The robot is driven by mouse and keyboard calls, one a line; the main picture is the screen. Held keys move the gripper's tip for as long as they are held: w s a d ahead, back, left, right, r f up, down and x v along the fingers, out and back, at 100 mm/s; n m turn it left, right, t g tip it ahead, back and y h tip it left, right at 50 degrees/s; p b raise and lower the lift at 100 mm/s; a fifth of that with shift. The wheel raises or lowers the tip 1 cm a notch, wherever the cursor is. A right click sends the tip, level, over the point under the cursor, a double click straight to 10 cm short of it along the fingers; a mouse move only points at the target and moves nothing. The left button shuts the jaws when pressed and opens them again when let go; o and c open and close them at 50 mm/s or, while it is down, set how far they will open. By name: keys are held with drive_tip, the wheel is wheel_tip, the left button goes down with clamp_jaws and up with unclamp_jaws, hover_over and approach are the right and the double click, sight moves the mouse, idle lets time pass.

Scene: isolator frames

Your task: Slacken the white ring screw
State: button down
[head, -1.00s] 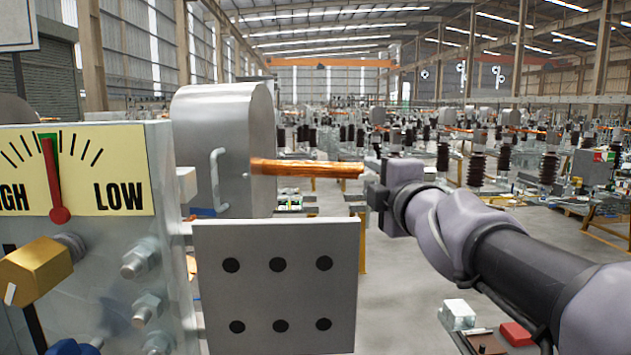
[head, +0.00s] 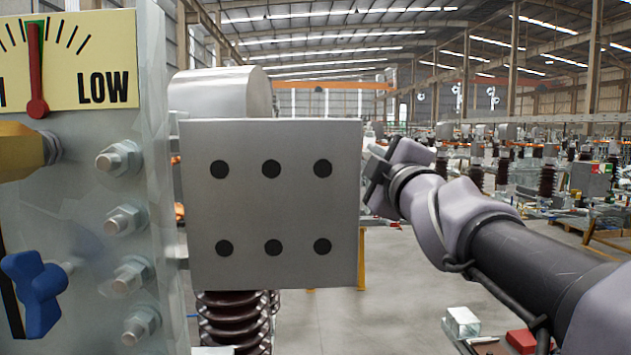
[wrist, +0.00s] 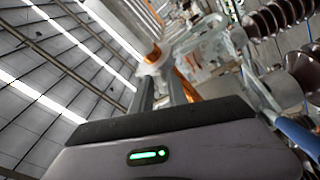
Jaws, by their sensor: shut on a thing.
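In the wrist view, the two grey fingers of my gripper (wrist: 159,76) reach up to a pale, whitish ring-shaped part (wrist: 153,56) at the end of a light cylinder. I take this part for the white ring screw, and the fingers are shut on it. Its far side and exact contact are hard to make out. In the head view, my wrist shows just right of the grey plate (head: 246,205). The fingers and the screw cannot be made out there.
The plate with several dark holes stands left of my wrist. Further left is a metal panel (head: 85,215) with a LOW dial (head: 75,60), protruding bolts (head: 120,158) and a blue knob (head: 36,292). A brown ribbed insulator (head: 235,318) stands below the plate. Open floor lies beyond.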

drive_tip(key=c, duration=1.3)
unclamp_jaws()
drive_tip(key=s+f+p, duration=0.1)
drive_tip(key=s, duration=0.4)
drive_tip(key=s+d+f+p, duration=0.1)
drive_tip(key=s, duration=0.5)
drive_tip(key=s+p, duration=0.2)
drive_tip(key=s, duration=0.4)
drive_tip(key=shift+d+f, duration=0.35)
drive_tip(key=shift+f, duration=0.05)
